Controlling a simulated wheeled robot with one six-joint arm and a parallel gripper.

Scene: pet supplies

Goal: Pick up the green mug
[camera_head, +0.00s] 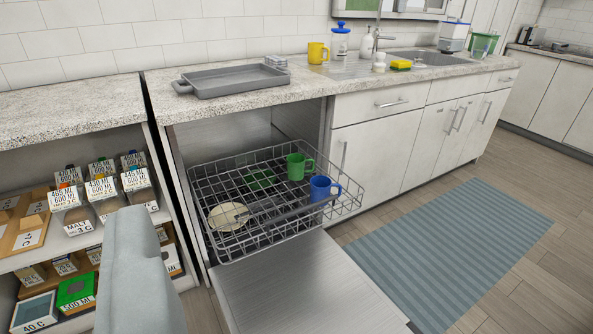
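The green mug (296,168) stands upright in the pulled-out wire rack (350,205) of an open dishwasher, toward the rack's back right. Its handle points to the right. A blue mug (320,189) stands close in front of it and to the right, also in the rack. A green dish (261,180) lies to the left of the green mug, and a cream plate (228,216) lies at the rack's front left. My gripper is not in view, and nothing is seen touching the green mug.
The open dishwasher door (300,288) lies below the rack. The counter above holds a grey tray (235,81) and a yellow mug (318,53). Shelves with labelled containers (103,190) stand at left. Floor with a blue striped mat (450,245) is clear at right.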

